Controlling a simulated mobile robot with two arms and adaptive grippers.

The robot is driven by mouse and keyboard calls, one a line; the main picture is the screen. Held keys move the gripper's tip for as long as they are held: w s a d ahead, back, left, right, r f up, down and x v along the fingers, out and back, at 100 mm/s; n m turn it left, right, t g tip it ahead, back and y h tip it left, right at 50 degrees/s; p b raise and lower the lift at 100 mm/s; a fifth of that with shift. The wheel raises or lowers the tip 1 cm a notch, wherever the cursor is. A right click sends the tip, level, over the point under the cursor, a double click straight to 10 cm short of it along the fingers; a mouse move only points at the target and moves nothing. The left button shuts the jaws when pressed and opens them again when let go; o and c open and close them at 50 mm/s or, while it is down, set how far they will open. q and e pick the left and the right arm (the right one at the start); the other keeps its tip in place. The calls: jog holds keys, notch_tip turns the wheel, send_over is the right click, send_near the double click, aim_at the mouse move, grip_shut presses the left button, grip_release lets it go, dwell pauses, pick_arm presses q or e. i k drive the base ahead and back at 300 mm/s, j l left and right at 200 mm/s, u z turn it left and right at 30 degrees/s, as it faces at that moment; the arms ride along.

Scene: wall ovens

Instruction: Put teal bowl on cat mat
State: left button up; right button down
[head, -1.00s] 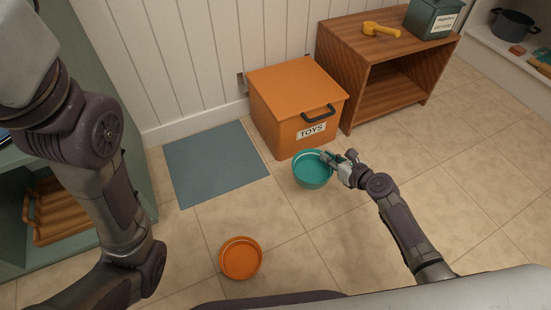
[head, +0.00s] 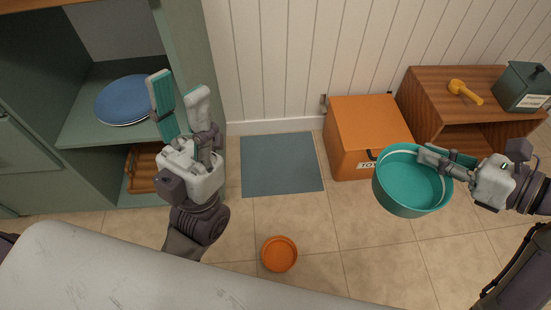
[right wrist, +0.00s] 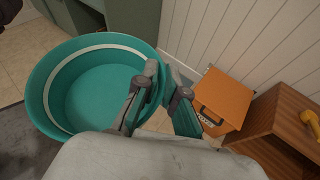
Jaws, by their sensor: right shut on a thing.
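The teal bowl (head: 405,190) is held up in the air at the right of the head view, in front of the toy box. My right gripper (head: 447,163) is shut on its rim; the bowl (right wrist: 95,90) fills the left of the right wrist view, looks upright and shows nothing inside. The right gripper's fingers (right wrist: 155,95) straddle the bowl's wall there. The cat mat (head: 280,165) is a flat grey-blue rectangle on the floor by the wall, bare, left of the bowl. My left gripper (head: 180,100) is raised at the left, its fingers apart and empty.
An orange toy box (head: 365,120) stands right of the mat. An orange bowl (head: 279,254) sits on the floor in front of the mat. A wooden cabinet (head: 425,95) carries a yellow scoop (head: 465,92) and a dark green canister (head: 523,88). A green shelf unit (head: 95,135) holds blue plates (head: 135,100).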

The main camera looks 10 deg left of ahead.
aim_at(280, 170)
jog(key=l+u, duration=0.2)
jog(key=u, duration=1.45)
jog(key=k+l+u, duration=0.1)
jog(key=k+l, duration=0.2)
jog(key=l, duration=0.15)
jog(key=k+l+u, duration=0.1)
jog(key=k+l, duration=0.15)
jog(key=l, duration=0.15)
